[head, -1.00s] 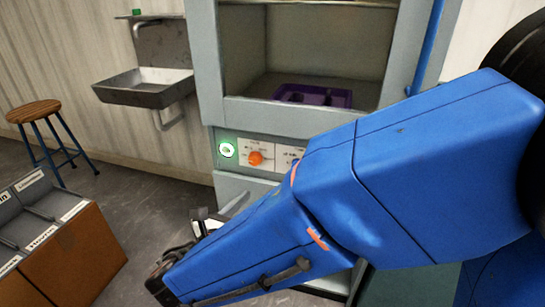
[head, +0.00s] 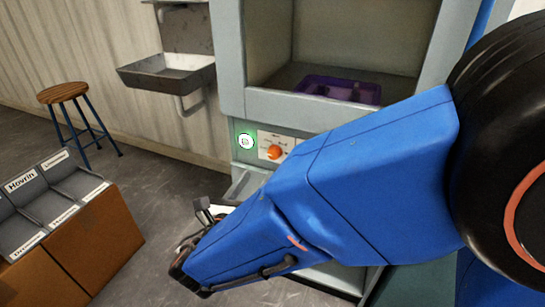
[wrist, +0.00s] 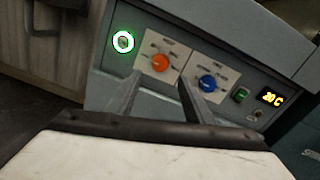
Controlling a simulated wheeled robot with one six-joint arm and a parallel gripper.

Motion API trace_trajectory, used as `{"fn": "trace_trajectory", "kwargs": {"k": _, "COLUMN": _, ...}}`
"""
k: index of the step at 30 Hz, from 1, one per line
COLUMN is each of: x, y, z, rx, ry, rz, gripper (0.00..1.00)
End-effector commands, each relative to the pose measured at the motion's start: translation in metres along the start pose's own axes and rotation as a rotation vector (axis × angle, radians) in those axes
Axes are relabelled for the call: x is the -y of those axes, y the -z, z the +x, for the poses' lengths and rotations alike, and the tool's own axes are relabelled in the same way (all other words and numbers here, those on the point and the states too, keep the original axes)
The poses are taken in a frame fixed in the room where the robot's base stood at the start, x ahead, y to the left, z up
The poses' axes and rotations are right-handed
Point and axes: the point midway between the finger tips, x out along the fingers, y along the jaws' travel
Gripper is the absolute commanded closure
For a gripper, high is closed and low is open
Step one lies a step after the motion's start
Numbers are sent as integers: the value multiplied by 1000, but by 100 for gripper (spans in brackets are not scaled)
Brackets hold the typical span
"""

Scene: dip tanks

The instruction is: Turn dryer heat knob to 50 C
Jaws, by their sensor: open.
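The dryer front panel shows in the wrist view with an orange knob (wrist: 160,63) on a white dial plate and a blue knob (wrist: 207,82) on another plate to its right. The lettering is too small to read surely. A lit display (wrist: 272,98) at the right seems to read 20 C. The orange knob (head: 275,152) also shows in the head view; my arm hides the panel to its right.
A green-ringed round light (wrist: 123,41) sits left of the orange knob, and a green switch (wrist: 241,95) right of the blue one. A purple tray (head: 340,89) lies in the dryer chamber. A sink (head: 170,72), a stool (head: 63,92) and labelled bins (head: 75,235) stand left.

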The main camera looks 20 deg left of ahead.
Motion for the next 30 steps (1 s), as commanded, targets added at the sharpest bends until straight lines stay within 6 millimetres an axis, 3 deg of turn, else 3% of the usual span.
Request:
{"fn": "trace_trajectory", "kwargs": {"k": 15, "x": 1, "y": 0, "z": 81, "rx": -1, "ry": 3, "rz": 1, "gripper": 53}}
{"fn": "trace_trajectory", "kwargs": {"k": 21, "x": 0, "y": 0, "z": 96, "rx": -1, "ry": 0, "rz": 0, "gripper": 53}}
{"fn": "trace_trajectory", "kwargs": {"k": 30, "x": 0, "y": 0, "z": 99, "rx": 0, "ry": 0, "rz": 0, "gripper": 53}}
